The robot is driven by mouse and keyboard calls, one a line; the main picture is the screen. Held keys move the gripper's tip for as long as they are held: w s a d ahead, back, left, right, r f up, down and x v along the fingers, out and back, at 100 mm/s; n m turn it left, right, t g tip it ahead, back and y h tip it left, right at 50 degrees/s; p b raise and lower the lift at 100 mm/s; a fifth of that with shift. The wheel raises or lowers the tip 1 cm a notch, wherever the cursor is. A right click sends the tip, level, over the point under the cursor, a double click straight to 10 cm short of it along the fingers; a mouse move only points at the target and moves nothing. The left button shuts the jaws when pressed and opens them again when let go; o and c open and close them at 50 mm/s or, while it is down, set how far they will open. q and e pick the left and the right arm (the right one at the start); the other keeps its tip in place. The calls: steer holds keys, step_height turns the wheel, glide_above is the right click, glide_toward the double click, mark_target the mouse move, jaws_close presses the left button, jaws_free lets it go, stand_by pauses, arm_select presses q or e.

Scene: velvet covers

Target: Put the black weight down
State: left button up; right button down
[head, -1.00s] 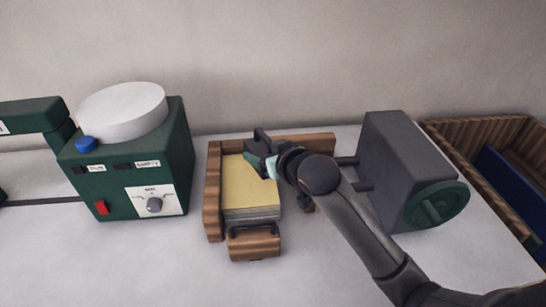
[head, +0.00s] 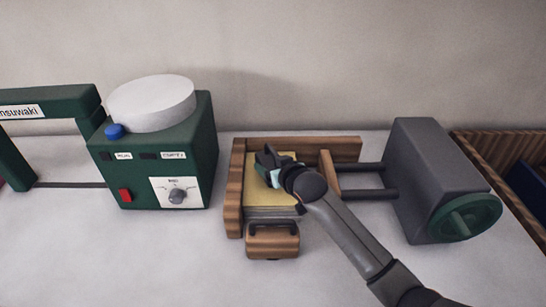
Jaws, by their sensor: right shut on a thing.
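My right gripper (head: 273,174) is over the stack of yellow-topped sheets (head: 257,194), which lies in a wooden corner frame. It is shut on a small dark thing, which I take to be the black weight (head: 267,156). Only part of it shows past the fingers, and I cannot tell whether it touches the sheets. My left gripper is not in the view.
A wooden block with a black handle (head: 272,242) stands at the stack's front. Right are a wooden plate (head: 328,174) on two rods and a grey box (head: 430,170) with a green handwheel. Left is a green machine (head: 160,165) with a white round top. The front table is clear.

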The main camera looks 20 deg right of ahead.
steer(key=shift+w+r, duration=0.15)
stand_by(0.3)
jaws_free()
steer(key=shift+f, duration=0.5)
steer(key=shift+r, duration=0.15)
steer(key=shift+s+r, duration=0.2)
steer(key=shift+s, duration=0.4)
steer(key=p+v, duration=0.1)
steer(key=v, duration=1)
steer(key=shift+d, duration=0.1)
